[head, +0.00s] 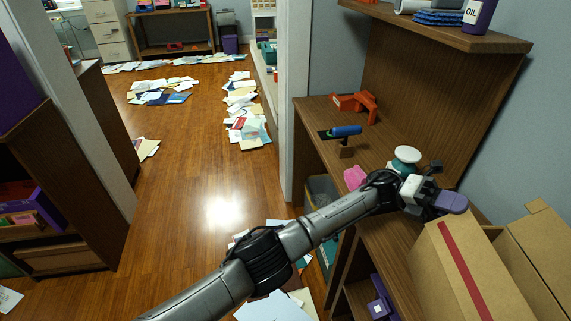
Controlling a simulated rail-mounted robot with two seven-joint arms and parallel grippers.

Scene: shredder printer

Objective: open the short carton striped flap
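A tan cardboard carton with a red stripe (461,270) stands on the wooden bench at the lower right. The striped panel slopes toward the front and its lower part is cut off by the picture edge. My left gripper (440,200) is just above the upper edge of that panel. A rounded purple piece shows at the gripper's tip; I cannot tell if it is part of the gripper or a separate thing. Contact with the carton cannot be made out, nor can the finger opening. My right gripper is not in view.
More tan cardboard (543,245) stands right of the striped panel. A white-topped green item (405,158), a blue-headed tool (345,131) and an orange tool (357,104) are on the bench behind the gripper. A shelf (440,28) overhangs the back. Papers litter the floor.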

